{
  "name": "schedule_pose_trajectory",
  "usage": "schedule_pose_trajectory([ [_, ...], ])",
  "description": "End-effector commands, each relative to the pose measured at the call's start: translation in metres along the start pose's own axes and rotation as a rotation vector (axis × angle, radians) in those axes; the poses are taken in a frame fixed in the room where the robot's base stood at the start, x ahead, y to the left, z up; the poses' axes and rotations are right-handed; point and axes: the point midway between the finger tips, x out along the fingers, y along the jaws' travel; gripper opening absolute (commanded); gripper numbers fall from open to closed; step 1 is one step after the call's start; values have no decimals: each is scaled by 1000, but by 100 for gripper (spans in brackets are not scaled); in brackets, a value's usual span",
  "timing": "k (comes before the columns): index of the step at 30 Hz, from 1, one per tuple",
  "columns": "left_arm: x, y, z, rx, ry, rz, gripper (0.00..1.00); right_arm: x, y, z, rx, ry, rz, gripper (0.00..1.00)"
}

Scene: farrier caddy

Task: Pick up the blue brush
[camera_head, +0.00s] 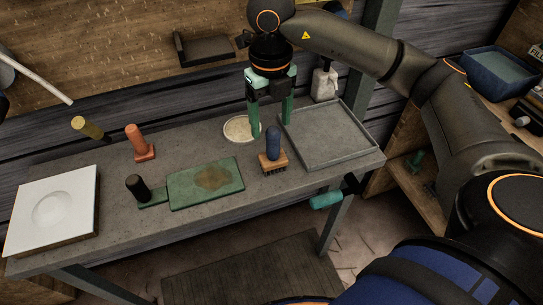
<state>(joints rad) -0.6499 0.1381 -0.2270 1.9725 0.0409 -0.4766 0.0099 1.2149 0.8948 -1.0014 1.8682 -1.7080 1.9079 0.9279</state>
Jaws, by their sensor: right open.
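The blue brush (273,144) stands upright on the grey workbench. It has a blue handle on a wooden block with dark bristles underneath. My right gripper (271,128) points down just above and behind the brush, with its two green fingers spread apart and nothing between them. The left fingertip is near a round pale dish, and the right fingertip is near the grey tray. I cannot tell whether either finger touches anything. My left gripper is not in view.
A grey square tray (327,155) lies right of the brush, and a pale round dish (238,130) sits behind it.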

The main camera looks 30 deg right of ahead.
Motion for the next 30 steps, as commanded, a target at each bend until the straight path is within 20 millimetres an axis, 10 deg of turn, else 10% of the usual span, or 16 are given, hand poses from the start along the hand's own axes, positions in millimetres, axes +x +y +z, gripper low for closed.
schedule_pose_trajectory([
  [18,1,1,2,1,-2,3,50,73,-3,-3,-2,2,2,74],
  [30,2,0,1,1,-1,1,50,77,-3,-3,-2,-1,3,63],
])
